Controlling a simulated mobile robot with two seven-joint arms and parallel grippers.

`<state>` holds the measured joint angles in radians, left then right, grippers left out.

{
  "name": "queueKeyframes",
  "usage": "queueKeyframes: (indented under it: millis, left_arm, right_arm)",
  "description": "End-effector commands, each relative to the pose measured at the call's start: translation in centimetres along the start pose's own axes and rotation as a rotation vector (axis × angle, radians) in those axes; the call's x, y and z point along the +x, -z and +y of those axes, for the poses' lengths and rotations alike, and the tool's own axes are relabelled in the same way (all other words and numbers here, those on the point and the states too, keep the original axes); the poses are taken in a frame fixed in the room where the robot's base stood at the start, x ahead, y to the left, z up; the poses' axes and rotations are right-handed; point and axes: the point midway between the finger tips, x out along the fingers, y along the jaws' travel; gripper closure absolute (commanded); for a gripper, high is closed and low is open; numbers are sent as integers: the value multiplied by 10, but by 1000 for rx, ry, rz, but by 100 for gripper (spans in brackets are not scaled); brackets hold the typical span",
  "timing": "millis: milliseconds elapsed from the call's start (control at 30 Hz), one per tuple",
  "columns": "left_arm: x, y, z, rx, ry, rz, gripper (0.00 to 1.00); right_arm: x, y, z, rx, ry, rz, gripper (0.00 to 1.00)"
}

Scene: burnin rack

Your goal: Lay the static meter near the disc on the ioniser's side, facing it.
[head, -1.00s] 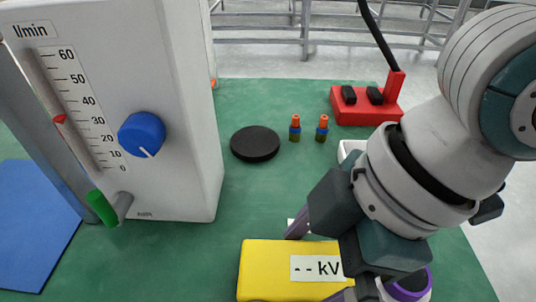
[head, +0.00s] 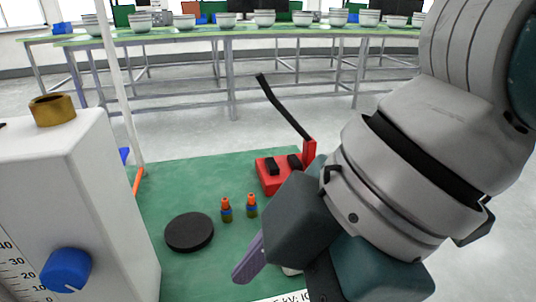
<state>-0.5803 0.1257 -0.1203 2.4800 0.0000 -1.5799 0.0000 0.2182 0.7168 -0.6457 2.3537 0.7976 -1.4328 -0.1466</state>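The black disc (head: 189,232) lies flat on the green mat, right of a white box. My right gripper (head: 249,259) comes in from the right, low over the mat and to the right of the disc. One purple finger shows; the other is hidden behind the gripper body, so I cannot tell its opening or whether it holds anything. The yellow static meter is not visible now. I cannot identify the ioniser. My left gripper is not in view.
The white box (head: 85,185) with a blue knob (head: 66,270) and brass cap stands at left. Two small orange-topped bottles (head: 226,209) (head: 251,206) stand right of the disc. A red block (head: 279,174) with black parts is behind them. Tables with bowls (head: 265,19) stand beyond.

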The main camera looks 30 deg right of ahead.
Motion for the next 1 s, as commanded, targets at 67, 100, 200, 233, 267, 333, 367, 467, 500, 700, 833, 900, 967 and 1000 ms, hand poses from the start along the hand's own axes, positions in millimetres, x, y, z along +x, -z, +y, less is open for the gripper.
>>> queueKeyframes:
  millis: [67,100,200,233,267,333,367,467,500,700,833,900,967,1000]
  left_arm:
    - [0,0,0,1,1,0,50]
    - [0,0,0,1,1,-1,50]
    - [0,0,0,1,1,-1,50]
    - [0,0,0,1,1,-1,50]
    - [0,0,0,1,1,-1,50]
    - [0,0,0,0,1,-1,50]
    - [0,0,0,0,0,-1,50]
    - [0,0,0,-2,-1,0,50]
    - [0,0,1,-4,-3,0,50]
    - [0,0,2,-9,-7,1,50]
    - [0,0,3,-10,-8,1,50]
    - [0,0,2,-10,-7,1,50]
    - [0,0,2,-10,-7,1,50]
    - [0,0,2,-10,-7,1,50]
  right_arm:
    - [9,2,-8,151,-50,45,0]
    - [12,-4,-6,239,-89,49,0]
    - [14,-34,-4,474,-188,10,0]
    - [13,-47,-5,543,-217,-12,0]
    - [12,-59,-6,605,-244,-37,0]
    - [9,-89,-12,733,-300,-102,0]
    - [8,-100,-14,775,-320,-128,0]
    - [2,-127,-23,871,-367,-196,0]
    - [1,-133,-24,891,-378,-212,0]
    - [-1,-138,-26,906,-390,-227,0]
    - [-1,-138,-25,904,-389,-226,0]
    - [-1,-138,-25,903,-389,-226,0]
    - [0,-138,-25,903,-389,-226,0]
    - [0,-137,-25,902,-389,-226,0]
